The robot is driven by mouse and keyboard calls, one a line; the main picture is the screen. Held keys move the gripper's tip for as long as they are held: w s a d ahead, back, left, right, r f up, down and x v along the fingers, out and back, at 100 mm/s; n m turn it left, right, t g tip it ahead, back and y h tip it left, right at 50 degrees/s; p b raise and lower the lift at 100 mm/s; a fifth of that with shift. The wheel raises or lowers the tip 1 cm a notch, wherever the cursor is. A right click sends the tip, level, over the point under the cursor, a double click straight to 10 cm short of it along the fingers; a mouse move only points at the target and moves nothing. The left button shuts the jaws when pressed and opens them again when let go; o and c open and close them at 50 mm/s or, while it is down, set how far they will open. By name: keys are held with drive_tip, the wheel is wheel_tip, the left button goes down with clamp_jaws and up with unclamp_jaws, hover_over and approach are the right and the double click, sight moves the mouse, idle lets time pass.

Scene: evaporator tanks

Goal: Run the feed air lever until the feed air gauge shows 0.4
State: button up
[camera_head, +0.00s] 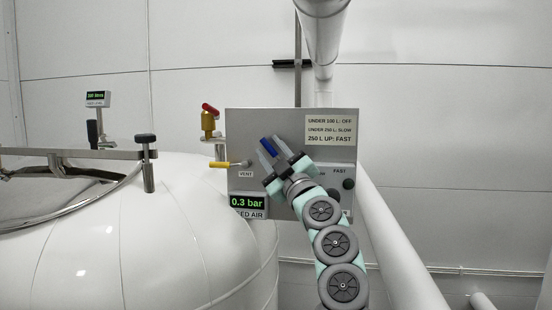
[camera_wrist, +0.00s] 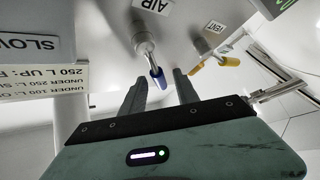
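The feed air gauge (camera_head: 247,202) on the grey panel reads 0.3 bar in green digits; its label, partly cut off, reads "ED AIR". The feed air lever (camera_wrist: 157,78) has a blue grip on a metal stem below a label ending in "AIR" in the wrist view. In the head view its blue grip (camera_head: 269,146) shows at my gripper's fingers. My gripper (camera_wrist: 160,82) is open, with its two fingers apart. The lever's tip appears between the fingertips in the wrist view; I cannot tell whether either finger touches it.
A yellow vent lever (camera_head: 229,164) sits left on the panel (camera_head: 240,125), below a red-handled brass valve (camera_head: 209,118). My arm hides part of the panel, including a FAST label's surroundings. A white tank (camera_head: 130,230) stands left; a sloping white pipe (camera_head: 395,245) stands right.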

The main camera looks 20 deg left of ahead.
drive_tip(key=b+v, duration=0.1)
drive_tip(key=v, duration=0.6)
idle(7.3)
